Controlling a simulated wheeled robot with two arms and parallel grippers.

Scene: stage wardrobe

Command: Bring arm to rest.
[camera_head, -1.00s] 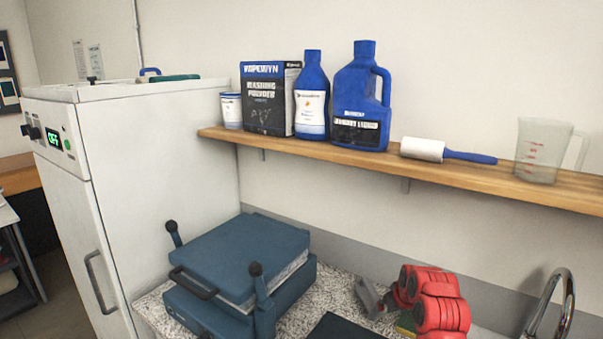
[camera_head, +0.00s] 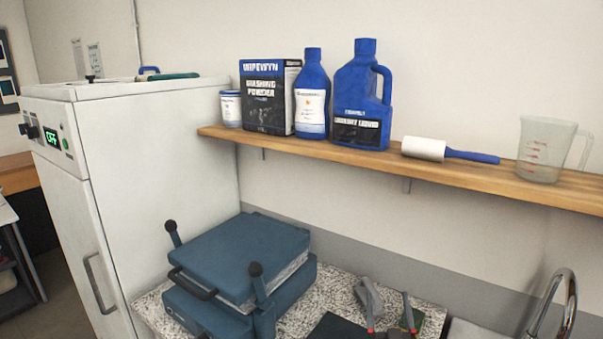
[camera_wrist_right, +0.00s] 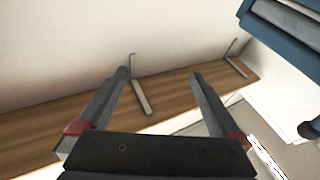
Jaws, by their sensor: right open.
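My right gripper (camera_head: 388,308) shows at the bottom edge of the head view, right of centre, in front of the speckled counter (camera_head: 340,290). Most of my right arm is out of the head view. My left gripper and arm are not in view.
A wooden shelf (camera_head: 470,176) with bottles, a lint roller (camera_head: 425,149) and a jug (camera_head: 545,150) is above. A tap (camera_head: 570,300) stands at right.

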